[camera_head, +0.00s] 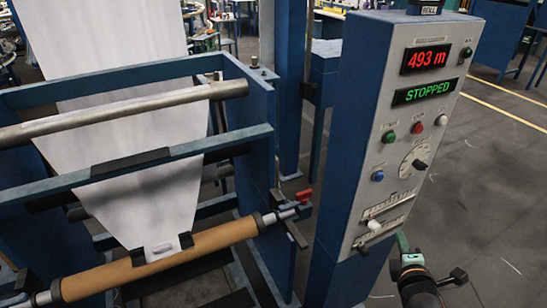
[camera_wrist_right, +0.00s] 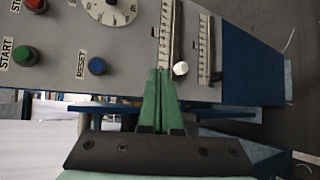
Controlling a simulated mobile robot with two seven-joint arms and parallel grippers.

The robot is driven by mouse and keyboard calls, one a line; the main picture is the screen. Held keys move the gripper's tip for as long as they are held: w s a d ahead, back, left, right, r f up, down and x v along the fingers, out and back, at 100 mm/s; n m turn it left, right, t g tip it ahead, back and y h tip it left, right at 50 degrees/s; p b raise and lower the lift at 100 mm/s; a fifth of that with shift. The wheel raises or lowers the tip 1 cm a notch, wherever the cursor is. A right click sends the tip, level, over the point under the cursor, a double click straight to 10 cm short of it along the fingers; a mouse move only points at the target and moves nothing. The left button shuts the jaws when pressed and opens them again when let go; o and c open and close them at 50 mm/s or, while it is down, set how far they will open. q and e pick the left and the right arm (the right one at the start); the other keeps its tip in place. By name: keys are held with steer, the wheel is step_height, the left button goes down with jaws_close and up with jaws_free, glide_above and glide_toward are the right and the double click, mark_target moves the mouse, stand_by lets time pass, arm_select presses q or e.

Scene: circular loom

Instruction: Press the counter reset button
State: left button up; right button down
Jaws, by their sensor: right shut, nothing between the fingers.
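The blue counter reset button (camera_head: 377,176) sits low on the left of the grey control panel (camera_head: 362,205). In the right wrist view the blue button (camera_wrist_right: 97,66) has the word RESET printed beside it. My right gripper (camera_head: 402,241) is at the lower right edge of the panel, below and to the right of the button. In the right wrist view its green fingers (camera_wrist_right: 159,75) are together and empty, beside the white slider knob (camera_wrist_right: 180,68). The gripper is apart from the button. My left gripper is not in view.
The panel display (camera_head: 425,57) reads 493 m, and the one below (camera_head: 424,92) reads STOPPED. A green button (camera_head: 389,137), red button (camera_head: 417,127), white button (camera_head: 441,120) and dial (camera_head: 414,158) surround the blue button. Sliders (camera_head: 388,204) sit below. Open floor (camera_head: 490,190) lies right.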

mark_target(379, 177)
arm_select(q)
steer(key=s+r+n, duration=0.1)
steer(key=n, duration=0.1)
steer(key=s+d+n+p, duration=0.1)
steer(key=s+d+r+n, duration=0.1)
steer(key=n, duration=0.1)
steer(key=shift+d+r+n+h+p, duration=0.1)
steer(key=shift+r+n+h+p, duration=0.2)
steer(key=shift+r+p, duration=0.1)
arm_select(e)
step_height(379, 177, up, 7)
steer(key=w+d+n+h, duration=0.1)
steer(key=w+d+n, duration=0.1)
steer(key=shift+w+d+n+t+h, duration=0.15)
steer(key=shift+d+n+t+h, duration=0.15)
steer(key=shift+t, duration=0.1)
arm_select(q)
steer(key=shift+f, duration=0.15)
arm_select(e)
steer(key=shift+a, duration=0.1)
arm_select(q)
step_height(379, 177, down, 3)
steer(key=b, duration=0.3)
arm_select(e)
steer(key=w+a, duration=0.3)
steer(key=w, duration=0.5)
steer(key=shift+a, duration=0.25)
steer(key=shift+w, duration=0.1)
